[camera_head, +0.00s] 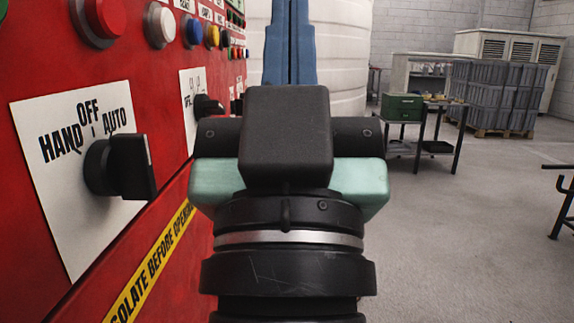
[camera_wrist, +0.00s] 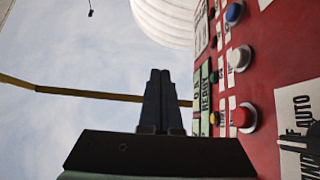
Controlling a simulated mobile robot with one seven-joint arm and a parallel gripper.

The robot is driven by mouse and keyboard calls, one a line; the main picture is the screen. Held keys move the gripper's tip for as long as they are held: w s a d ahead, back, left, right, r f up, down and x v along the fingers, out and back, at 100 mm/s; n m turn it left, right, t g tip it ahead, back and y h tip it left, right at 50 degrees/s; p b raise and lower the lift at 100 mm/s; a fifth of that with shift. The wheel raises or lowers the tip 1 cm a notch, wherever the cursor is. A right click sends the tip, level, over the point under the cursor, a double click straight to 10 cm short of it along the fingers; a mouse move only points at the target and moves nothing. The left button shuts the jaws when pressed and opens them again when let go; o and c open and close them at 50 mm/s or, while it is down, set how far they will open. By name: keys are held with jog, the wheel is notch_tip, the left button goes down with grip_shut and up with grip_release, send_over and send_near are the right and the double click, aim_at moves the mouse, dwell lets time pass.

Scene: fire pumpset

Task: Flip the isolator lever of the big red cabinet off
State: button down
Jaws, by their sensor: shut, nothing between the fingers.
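The big red cabinet (camera_head: 40,85) fills the left of the head view; its front also shows at the right of the wrist view (camera_wrist: 275,60). A black rotary switch (camera_head: 125,167) sits on a white plate marked HAND, OFF, AUTO. A smaller black switch (camera_head: 207,105) on another white plate is farther along and partly hidden by my wrist. No lever labelled isolator can be made out. My gripper (camera_head: 290,8) points away along the cabinet front, to the right of it. Its blue-grey fingers are together and empty, also in the wrist view (camera_wrist: 160,74).
Red, white, blue and yellow buttons line the cabinet top. A yellow ISOLATE BEFORE OPENING strip (camera_head: 152,262) runs below the switches. A white ribbed tank (camera_head: 345,60) stands ahead. A table with a green box (camera_head: 402,107) is at the right back; the right floor is mostly clear.

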jog(key=w+a+f+n+g+h+p, duration=0.1)
jog(key=w+f+g+p, duration=0.15)
jog(key=w+p, duration=0.4)
jog(key=w+f+n+g+p, duration=0.1)
jog(key=w+f+g+p, duration=0.15)
jog(key=w+p, duration=0.35)
jog(key=w+a+f+n+g+p, duration=0.1)
jog(key=w+f+g+p, duration=0.1)
jog(key=f, duration=0.5)
jog(key=w+a+f+n+g+h+p, duration=0.1)
jog(key=w+f+n+g+p, duration=0.1)
jog(key=f+g+p, duration=0.2)
notch_tip(320, 180, down, 3)
jog(key=p, duration=0.3)
jog(key=shift+w+f, duration=0.15)
jog(key=shift+w, duration=0.2)
jog(key=shift+w+d, duration=0.1)
jog(key=x, duration=0.9)
jog(key=shift+w+b, duration=0.3)
jog(key=shift+w, duration=0.05)
jog(key=shift+d+f, duration=0.2)
